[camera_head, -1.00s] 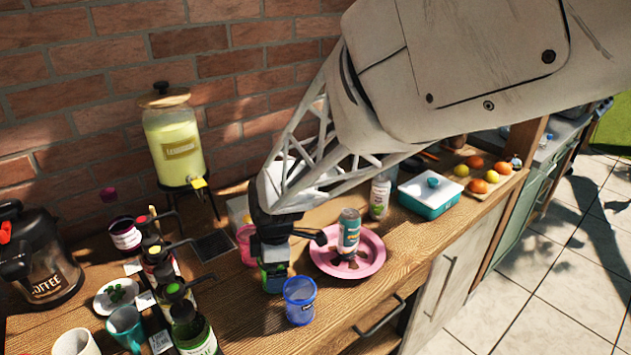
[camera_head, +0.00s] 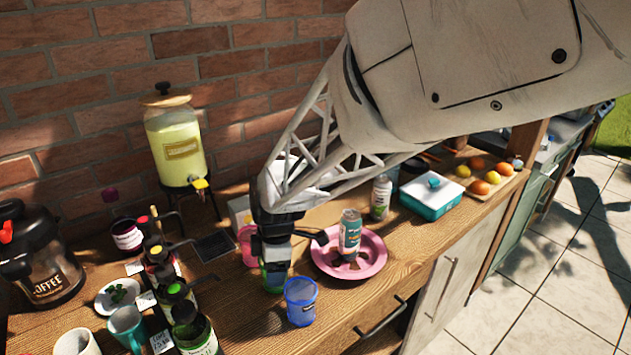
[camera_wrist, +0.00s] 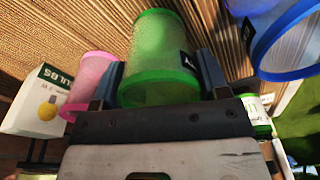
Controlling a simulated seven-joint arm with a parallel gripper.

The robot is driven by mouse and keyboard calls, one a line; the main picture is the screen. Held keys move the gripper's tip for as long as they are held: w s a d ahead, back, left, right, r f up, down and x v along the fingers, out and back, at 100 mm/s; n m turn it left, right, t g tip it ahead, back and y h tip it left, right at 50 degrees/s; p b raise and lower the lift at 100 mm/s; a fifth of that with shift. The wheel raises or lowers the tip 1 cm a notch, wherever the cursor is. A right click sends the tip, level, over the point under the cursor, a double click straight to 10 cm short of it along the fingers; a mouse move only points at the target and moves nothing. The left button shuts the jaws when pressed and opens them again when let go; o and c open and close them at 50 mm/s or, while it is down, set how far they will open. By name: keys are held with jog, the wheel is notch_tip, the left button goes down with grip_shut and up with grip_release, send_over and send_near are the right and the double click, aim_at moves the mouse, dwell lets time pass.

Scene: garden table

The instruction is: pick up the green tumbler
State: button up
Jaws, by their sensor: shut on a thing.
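The green tumbler (camera_wrist: 162,55) is translucent with a bright green rim. In the wrist view it stands between the two fingers of my gripper (camera_wrist: 160,80), which is shut on it. In the head view only part of the green tumbler (camera_head: 274,281) shows under my gripper (camera_head: 274,262); the rest is hidden behind the gripper. The tumbler appears to be at the wooden tabletop; I cannot tell whether it touches it.
A blue tumbler (camera_head: 300,302) stands close at the right, and a pink tumbler (camera_head: 246,246) close at the left. Several bottles (camera_head: 193,331) stand in a row at the left.

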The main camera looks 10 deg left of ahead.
notch_tip(320, 180, up, 10)
jog(key=shift+f, duration=0.15)
dwell(0.4)
dwell(0.5)
